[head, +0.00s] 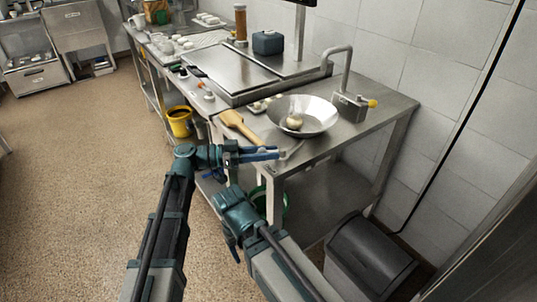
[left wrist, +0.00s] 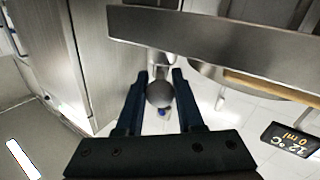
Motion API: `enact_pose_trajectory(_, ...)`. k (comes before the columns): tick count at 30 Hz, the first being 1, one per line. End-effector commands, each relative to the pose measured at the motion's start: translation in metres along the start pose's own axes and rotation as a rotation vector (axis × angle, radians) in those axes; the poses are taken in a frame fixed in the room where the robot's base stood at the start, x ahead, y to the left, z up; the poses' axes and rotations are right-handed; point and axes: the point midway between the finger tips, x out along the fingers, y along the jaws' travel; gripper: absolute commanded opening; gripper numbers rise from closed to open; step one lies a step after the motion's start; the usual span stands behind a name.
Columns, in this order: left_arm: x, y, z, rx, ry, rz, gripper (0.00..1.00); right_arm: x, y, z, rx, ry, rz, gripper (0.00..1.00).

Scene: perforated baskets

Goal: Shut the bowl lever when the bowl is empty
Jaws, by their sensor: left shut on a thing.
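The round metal bowl (head: 322,108) stands at the front of the steel counter. A pale, rounded thing (head: 293,122) lies in it, so the bowl does not look empty. A grey lever (head: 292,151) sticks out at the counter's front edge below the bowl. My left gripper (head: 277,153) is at this lever. In the left wrist view, its two dark fingers (left wrist: 160,92) are shut on the lever's grey ball knob (left wrist: 160,95). My right gripper (head: 237,212) hangs low in front of the counter, and its fingers cannot be made out.
A wooden paddle (head: 239,125) lies left of the bowl. A small display (left wrist: 291,138) shows in the left wrist view. A dark bin (head: 370,255) stands at the lower right.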

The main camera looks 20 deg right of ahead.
Motion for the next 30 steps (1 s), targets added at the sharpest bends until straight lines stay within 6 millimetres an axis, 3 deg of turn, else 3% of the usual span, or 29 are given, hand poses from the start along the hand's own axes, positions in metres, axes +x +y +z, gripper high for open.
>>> enact_pose_trajectory(1, 0.000, -0.010, -0.002, 0.000, -0.008, 0.039, 0.00, 0.000, 0.000, 0.000, 0.000, 0.000, 0.000, 0.66)
enact_pose_trajectory(15, 0.004, -0.020, -0.004, 0.000, -0.076, 0.385, 0.00, 0.000, 0.000, 0.000, 0.000, 0.000, 0.000, 0.66)
enact_pose_trajectory(30, 0.005, -0.021, -0.004, 0.000, -0.101, 0.513, 0.00, 0.000, 0.000, 0.000, 0.000, 0.000, 0.000, 0.66)
